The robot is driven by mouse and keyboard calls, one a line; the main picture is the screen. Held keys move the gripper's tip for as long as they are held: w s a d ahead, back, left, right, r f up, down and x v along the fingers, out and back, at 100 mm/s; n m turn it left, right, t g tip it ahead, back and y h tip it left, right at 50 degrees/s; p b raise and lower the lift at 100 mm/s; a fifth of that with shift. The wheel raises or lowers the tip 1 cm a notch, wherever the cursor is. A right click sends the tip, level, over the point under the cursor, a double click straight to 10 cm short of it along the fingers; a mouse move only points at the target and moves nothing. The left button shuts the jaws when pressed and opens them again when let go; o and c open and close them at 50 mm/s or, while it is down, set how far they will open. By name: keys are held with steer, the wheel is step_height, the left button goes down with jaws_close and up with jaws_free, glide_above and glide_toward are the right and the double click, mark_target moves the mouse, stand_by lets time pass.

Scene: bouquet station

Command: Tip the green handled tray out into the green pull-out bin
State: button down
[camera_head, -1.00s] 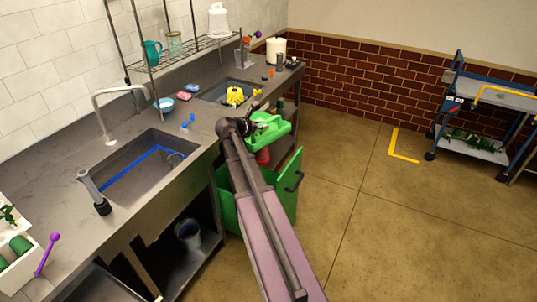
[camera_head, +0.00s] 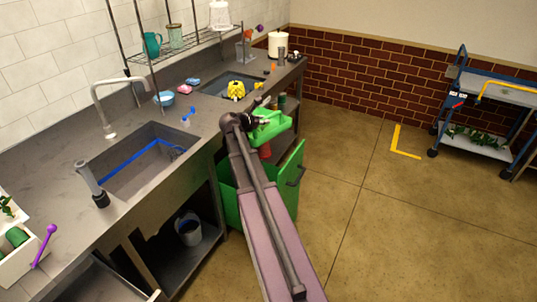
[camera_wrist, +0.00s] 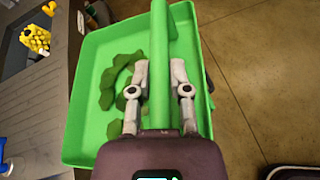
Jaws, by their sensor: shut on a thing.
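The green handled tray (camera_head: 271,129) is held up at the end of my arm, above the green pull-out bin (camera_head: 268,210). My gripper (camera_wrist: 160,75) is shut on the tray's central handle bar (camera_wrist: 160,50). In the wrist view, several darker green pieces (camera_wrist: 108,88) lie on the tray floor, left of the handle. In the head view the tray looks slightly tilted. The bin is pulled out from under the counter, with its dark handle (camera_head: 296,175) on the front. My arm hides much of the bin and its inside.
The counter (camera_head: 190,150) with two sinks (camera_head: 140,168) runs along the left. A red container (camera_head: 265,150) shows below the tray. A blue cart (camera_head: 482,110) stands far right; the floor between is clear.

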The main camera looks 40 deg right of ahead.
steer(key=w+d+f+n+t+b, duration=0.1)
steer(key=w+d+f+b, duration=0.3)
steer(key=f+b, duration=0.7)
steer(key=w+d+f+n+t+y+b, duration=0.1)
steer(key=w+d+f+b, duration=0.3)
steer(key=f+b, duration=0.8)
steer(key=shift+d+f+n+t+b, duration=0.3)
steer(key=shift+d+f+n+t, duration=0.35)
steer(key=shift+f+t, duration=0.2)
steer(key=shift+w+a+b, duration=0.1)
steer(key=shift+a+b, duration=0.1)
steer(key=shift+b, duration=0.2)
steer(key=shift+w+a+f+n+t+h+b, duration=0.1)
steer(key=shift+w+a+n+t+h+b, duration=0.25)
steer(key=shift+a+n+t+h+b, duration=1.6)
steer(key=shift+w+d+f+n+t+h+b, duration=0.1)
steer(key=shift+w+d+n+t+h+b, duration=0.6)
steer(key=shift+n+b, duration=2.8)
steer(key=shift+s+a+f+n+t+h+b, duration=0.1)
steer(key=shift+a+n+t+h+b, duration=1.05)
steer(key=shift+n+t+b, duration=1.45)
steer(key=shift+w+a+m+g+b, duration=0.1)
steer(key=shift+m+g+b, duration=0.2)
steer(key=shift+g+b, duration=0.4)
steer(key=shift+r+m+p, duration=0.2)
steer(key=shift+m+p, duration=0.1)
steer(key=shift+p, duration=0.05)
